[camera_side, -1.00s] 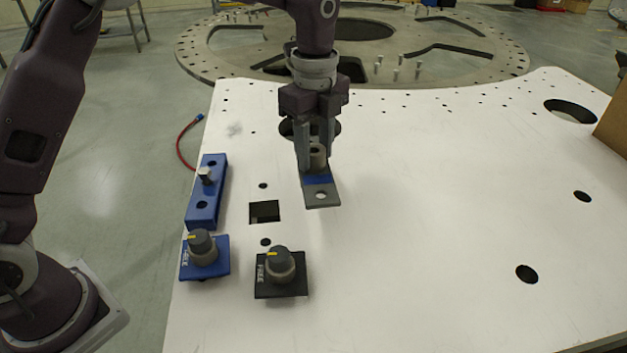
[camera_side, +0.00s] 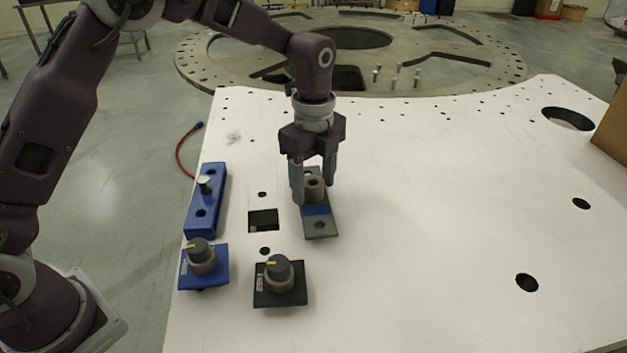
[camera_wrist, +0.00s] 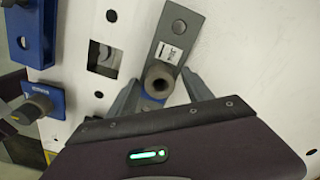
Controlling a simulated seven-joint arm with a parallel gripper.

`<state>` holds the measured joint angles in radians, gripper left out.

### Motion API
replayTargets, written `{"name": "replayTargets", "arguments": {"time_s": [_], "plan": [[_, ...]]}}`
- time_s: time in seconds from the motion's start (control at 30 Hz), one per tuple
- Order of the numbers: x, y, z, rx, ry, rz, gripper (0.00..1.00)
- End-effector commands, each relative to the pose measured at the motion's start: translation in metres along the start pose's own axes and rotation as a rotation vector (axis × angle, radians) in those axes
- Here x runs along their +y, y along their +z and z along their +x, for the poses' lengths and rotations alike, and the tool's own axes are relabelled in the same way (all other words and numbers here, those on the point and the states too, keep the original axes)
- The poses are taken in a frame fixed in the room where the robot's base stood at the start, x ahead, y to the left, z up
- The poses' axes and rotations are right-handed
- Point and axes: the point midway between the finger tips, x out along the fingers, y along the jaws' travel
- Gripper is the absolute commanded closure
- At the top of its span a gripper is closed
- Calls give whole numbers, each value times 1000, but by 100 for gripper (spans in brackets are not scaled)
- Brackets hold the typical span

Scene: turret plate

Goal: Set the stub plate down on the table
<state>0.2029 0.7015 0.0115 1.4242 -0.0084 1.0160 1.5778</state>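The fingers are spread with a gap to the stub. In the wrist view the stub (camera_wrist: 159,79) sits between the open fingers, and the plate stretches away toward the top.
Left of the plate are a blue two-hole block (camera_side: 207,215) with a metal peg, a blue knob plate (camera_side: 203,262) and a black knob plate (camera_side: 279,280). A brown box (camera_side: 612,140) stands at the right edge. The table right of the plate is clear except for holes.

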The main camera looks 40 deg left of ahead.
Motion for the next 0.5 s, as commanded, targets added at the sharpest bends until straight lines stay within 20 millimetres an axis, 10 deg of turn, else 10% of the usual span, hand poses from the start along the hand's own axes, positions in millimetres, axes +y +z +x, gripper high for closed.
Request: {"name": "replayTargets", "arguments": {"time_s": [0.23, 0.5], "plan": [[-1, 0, -16, 1, -4, 0, 41], [-1, 0, -84, 0, -6, -1, 41]]}}
